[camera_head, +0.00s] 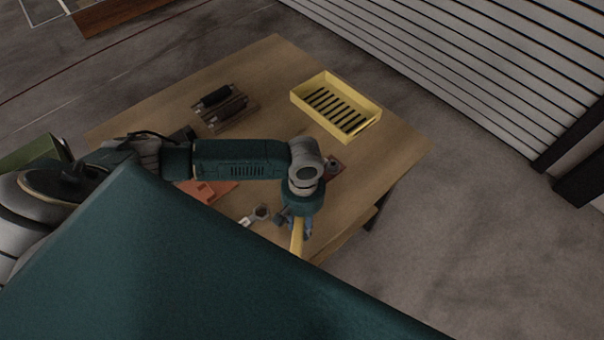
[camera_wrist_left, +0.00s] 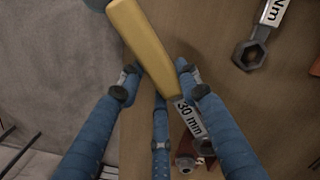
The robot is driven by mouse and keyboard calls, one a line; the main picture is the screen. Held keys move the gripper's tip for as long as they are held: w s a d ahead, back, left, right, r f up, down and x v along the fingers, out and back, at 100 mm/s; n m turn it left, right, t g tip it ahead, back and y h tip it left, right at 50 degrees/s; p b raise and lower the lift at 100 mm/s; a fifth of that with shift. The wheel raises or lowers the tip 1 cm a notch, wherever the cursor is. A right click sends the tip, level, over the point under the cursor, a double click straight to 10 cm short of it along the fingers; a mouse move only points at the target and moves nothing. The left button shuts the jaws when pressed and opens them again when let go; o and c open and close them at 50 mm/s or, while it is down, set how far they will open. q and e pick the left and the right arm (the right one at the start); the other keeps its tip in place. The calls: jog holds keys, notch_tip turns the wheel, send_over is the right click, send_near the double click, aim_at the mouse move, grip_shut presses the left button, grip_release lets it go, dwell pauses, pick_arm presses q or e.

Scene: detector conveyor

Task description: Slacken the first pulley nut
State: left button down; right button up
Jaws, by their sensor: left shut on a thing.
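My left gripper (camera_head: 300,228) is low over the table's near edge. It is shut on a yellow-handled wrench (camera_head: 297,238). In the left wrist view, the yellow handle (camera_wrist_left: 146,42) runs between the blue fingers (camera_wrist_left: 160,110). A white "30 mm" label (camera_wrist_left: 190,118) lies in line with the handle. Beyond the label is a reddish-brown block with a grey nut-like part (camera_wrist_left: 204,147). Fingers partly hide this area, so I cannot tell whether the wrench touches the nut. A reddish-brown block (camera_head: 335,168) also shows beside my wrist in the head view. My right gripper is out of view.
Another wrench (camera_head: 260,212) lies on the wooden table (camera_head: 268,60); its grey ring end (camera_wrist_left: 250,54) shows in the wrist view. A yellow slotted tray (camera_head: 372,124), a dark roller fixture (camera_head: 238,111) and an orange piece (camera_head: 205,191) are also there.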

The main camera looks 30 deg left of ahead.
pick_arm(q)
jog(key=shift+f, duration=1.45)
jog(key=c, duration=1.9)
grip_release()
jog(key=shift+c, duration=0.2)
grip_shut()
jog(key=shift+w+d+r+n+p, duration=0.1)
jog(key=shift+w+d+n+p, duration=0.1)
jog(key=shift+d+n+p, duration=0.15)
jog(key=shift+w+d+n+p, duration=0.35)
jog(key=shift+d+n+p, duration=0.2)
jog(key=shift+d, duration=0.1)
